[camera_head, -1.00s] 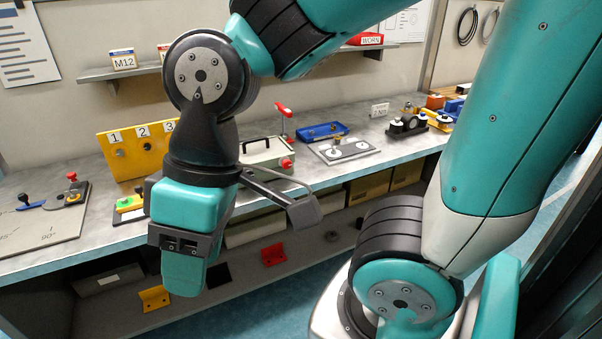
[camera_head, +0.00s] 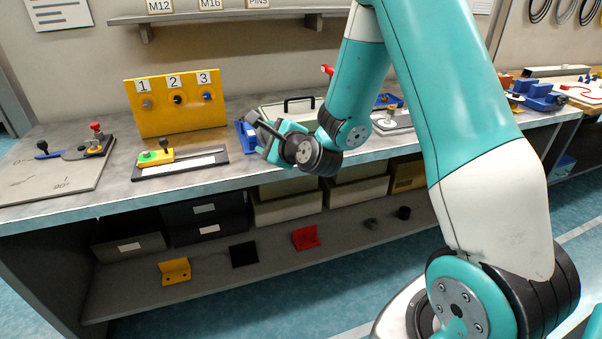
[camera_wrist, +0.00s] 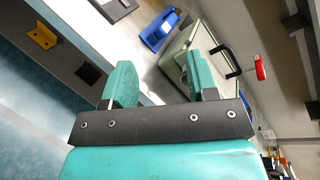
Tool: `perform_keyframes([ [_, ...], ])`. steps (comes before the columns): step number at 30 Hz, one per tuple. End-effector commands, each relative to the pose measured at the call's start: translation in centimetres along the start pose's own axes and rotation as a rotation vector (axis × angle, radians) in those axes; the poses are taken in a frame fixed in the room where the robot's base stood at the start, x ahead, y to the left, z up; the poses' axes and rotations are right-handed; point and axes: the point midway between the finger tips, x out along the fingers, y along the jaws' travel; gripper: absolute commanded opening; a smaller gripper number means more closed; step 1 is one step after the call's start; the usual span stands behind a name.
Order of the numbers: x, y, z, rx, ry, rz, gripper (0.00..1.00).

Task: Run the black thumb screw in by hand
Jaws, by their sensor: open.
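The black thumb screw (camera_head: 177,99) sits under label 2 on an upright yellow panel (camera_head: 165,121) at the back of the bench in the head view. A grey screw (camera_head: 147,104) is under label 1 and a blue one (camera_head: 207,96) under label 3. How deep the black screw sits cannot be told. My gripper is to the right of the panel and apart from it, in front of a grey-green case. In the wrist view, my gripper (camera_wrist: 158,75) has its teal fingers apart with nothing between them. The panel and screw are out of the wrist view.
A green-and-yellow slider on a plate (camera_head: 180,162) lies in front of the panel. A grey board with a red-knobbed lever (camera_head: 96,140) is at left. The case (camera_wrist: 185,55) and a blue object (camera_wrist: 160,30) are near my gripper. A shelf (camera_head: 150,18) hangs above.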

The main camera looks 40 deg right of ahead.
Motion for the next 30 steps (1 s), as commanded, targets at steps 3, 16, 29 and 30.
perform_keyframes([
  [3, 1.0, 0.4, -6.5, 0.239, 0.051, -0.192, 0.53],
  [16, 2.4, -1.9, -10.1, 0.431, 0.043, -0.376, 0.53],
  [29, 4.8, -2.2, -10.8, 0.430, 0.042, -0.375, 0.53],
  [30, 4.9, -2.1, -10.8, 0.429, 0.042, -0.375, 0.53],
])
